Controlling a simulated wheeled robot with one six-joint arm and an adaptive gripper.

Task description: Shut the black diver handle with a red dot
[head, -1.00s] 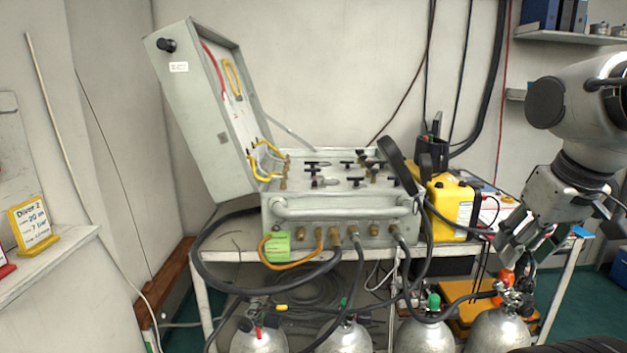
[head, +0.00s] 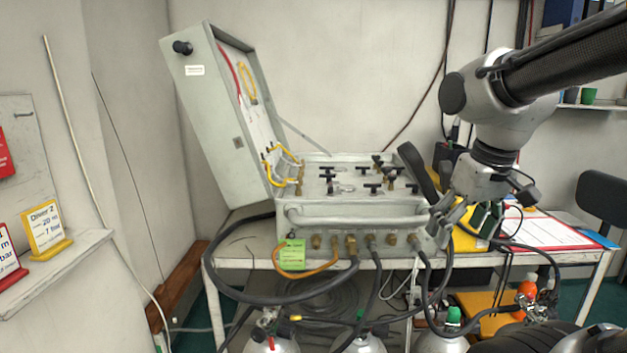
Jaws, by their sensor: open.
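The open grey diver air panel box (head: 350,219) stands on the table with its lid (head: 215,120) raised at the left. Several black T-shaped handles (head: 372,187) sit on its top face. They are too small here to tell which one has a red dot or how each is turned. My gripper (head: 462,228) is open and empty, pointing down at the right end of the box, in front of the black handset-like part (head: 417,170). It is apart from the black handles. I cannot tell whether it touches the box.
Hoses (head: 235,275) loop from the box front to several gas cylinders (head: 440,343) below. A clipboard (head: 550,231) lies on the table at the right. A shelf with signs (head: 47,230) is at the left. Room above the box's handles is free.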

